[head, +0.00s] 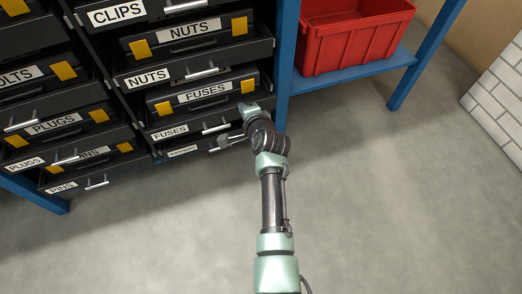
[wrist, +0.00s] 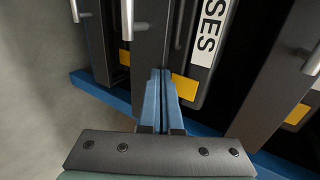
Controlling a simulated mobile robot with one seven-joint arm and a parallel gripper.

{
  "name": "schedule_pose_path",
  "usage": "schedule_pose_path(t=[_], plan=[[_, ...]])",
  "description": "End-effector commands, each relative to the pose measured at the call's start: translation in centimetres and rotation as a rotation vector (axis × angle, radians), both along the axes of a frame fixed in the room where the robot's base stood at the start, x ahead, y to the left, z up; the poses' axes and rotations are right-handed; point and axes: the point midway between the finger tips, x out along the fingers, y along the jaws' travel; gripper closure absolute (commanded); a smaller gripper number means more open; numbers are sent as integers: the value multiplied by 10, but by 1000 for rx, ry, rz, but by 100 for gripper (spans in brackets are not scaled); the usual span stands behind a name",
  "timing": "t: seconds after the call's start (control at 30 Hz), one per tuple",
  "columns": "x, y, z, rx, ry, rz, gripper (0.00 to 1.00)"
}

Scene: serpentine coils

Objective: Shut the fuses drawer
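The fuses drawer (head: 170,132) is pulled out. Its dark front carries a FUSES label and a silver handle (head: 216,127). A black case (head: 207,92) marked FUSES with yellow latches lies inside. My gripper (head: 246,112) is at the right end of this drawer, near its front. In the wrist view the blue fingers of my gripper (wrist: 162,78) are together with nothing between them. They lie beside the drawer front (wrist: 152,45) and the case's yellow latch (wrist: 185,88). I cannot tell whether they touch the drawer.
The nuts drawer (head: 147,77) above is also out. A washers drawer (head: 183,150) sits below. Plugs (head: 24,165) and pins (head: 62,187) drawers stand out at left. A blue post (head: 286,60) and a red crate (head: 350,38) are at right. The grey floor is clear.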

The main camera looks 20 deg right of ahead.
Motion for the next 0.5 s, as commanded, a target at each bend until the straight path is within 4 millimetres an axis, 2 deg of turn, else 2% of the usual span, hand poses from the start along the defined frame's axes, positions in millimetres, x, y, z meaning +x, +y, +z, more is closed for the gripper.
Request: schedule_pose_path(t=[0.03, 0.2, 0.5], plan=[[9, 1, -4, 1, -1, 1, 100], [31, 1, -4, 1, 0, 0, 100], [46, 1, -1, 1, 1, -1, 100]])
